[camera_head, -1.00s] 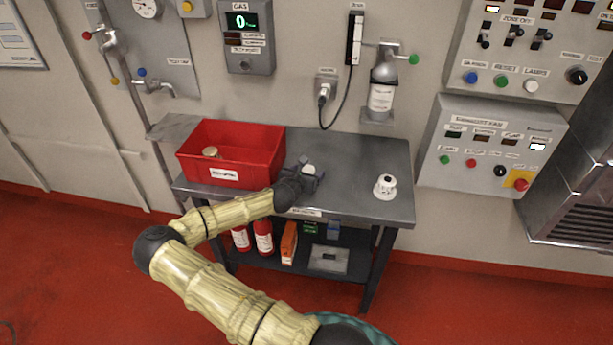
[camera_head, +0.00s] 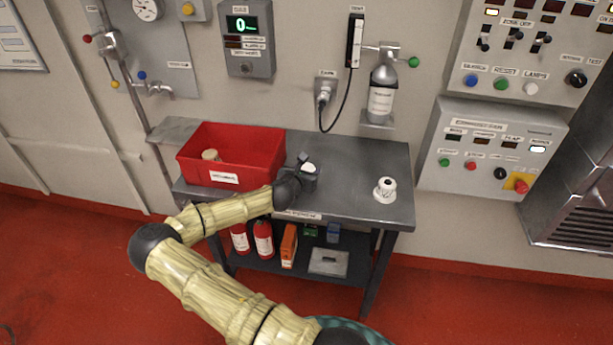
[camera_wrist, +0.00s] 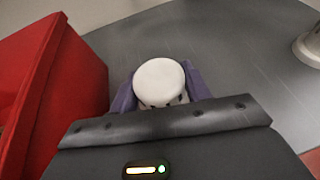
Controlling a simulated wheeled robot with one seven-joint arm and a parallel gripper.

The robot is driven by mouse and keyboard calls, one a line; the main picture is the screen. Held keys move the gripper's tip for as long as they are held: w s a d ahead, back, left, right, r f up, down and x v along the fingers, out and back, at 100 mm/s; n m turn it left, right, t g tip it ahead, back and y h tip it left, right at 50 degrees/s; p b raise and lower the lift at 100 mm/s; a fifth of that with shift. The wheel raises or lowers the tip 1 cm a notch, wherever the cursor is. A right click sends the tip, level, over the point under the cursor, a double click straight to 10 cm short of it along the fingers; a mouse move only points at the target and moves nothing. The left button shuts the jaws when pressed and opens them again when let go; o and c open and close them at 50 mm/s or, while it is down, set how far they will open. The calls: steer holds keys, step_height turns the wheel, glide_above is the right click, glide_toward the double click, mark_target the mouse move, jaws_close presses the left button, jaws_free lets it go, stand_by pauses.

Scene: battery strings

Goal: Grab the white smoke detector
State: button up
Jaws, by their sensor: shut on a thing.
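A white round smoke detector (camera_wrist: 160,82) sits between the two purple fingers of my gripper (camera_wrist: 158,92) in the wrist view. The fingers press on it from both sides, and its lower part is hidden by the gripper body. In the head view my gripper (camera_head: 306,170) is over the grey table, just right of the red bin, with the white detector (camera_head: 309,168) showing small between the fingers. I cannot tell whether the detector touches the tabletop.
The red bin (camera_head: 262,178) stands close left, with a beige round thing (camera_head: 210,155) inside. Another white device (camera_head: 385,189) stands on the right of the grey table (camera_head: 350,165). The tabletop between is clear. Fire extinguishers (camera_head: 263,238) and boxes are on the shelf below.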

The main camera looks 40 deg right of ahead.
mark_target(307, 167)
step_height(307, 167, up, 8)
steer(key=shift+r, duration=0.1)
stand_by(0.7)
